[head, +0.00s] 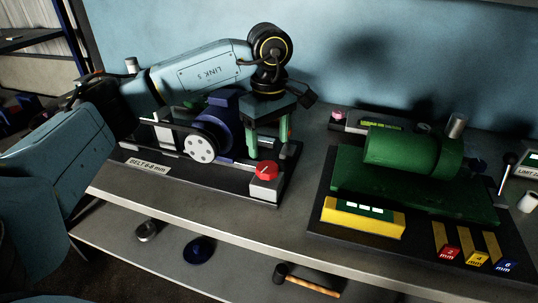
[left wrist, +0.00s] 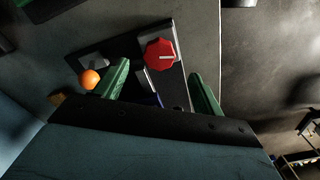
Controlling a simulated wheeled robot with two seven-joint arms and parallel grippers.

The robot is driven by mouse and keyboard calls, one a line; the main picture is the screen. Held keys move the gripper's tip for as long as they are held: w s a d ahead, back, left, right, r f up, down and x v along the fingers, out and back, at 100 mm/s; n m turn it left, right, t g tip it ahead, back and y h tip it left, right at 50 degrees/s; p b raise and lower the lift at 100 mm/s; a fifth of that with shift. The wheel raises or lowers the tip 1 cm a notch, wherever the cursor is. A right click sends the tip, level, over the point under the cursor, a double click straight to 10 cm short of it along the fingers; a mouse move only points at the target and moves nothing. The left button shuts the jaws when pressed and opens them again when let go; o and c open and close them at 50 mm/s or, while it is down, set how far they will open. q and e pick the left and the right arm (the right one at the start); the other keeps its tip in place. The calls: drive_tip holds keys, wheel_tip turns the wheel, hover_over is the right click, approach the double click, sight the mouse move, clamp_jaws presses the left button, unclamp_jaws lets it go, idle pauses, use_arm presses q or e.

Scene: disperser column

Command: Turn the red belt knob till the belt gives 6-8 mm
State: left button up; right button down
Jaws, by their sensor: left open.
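The red belt knob (head: 265,170) sits on a grey block at the front right corner of the belt unit's dark base. A dark belt (head: 168,126) runs leftward from a white pulley (head: 201,149). The label "BELT 6-8 mm" (head: 148,166) is on the base's front edge. My left gripper (head: 268,148) points down, with green fingers open, just behind the knob. In the left wrist view the red knob (left wrist: 160,54) with its pale pointer line shows beyond the gap between the open fingers (left wrist: 160,72); nothing is gripped. My right gripper is out of view.
A blue motor housing (head: 222,118) stands behind the pulley. An orange ball (left wrist: 90,79) shows beside a finger. The bench strip (head: 298,195) between units is clear.

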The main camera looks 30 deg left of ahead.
use_arm(q)
wheel_tip(320, 180, up, 6)
drive_tip(key=shift+r, duration=0.25)
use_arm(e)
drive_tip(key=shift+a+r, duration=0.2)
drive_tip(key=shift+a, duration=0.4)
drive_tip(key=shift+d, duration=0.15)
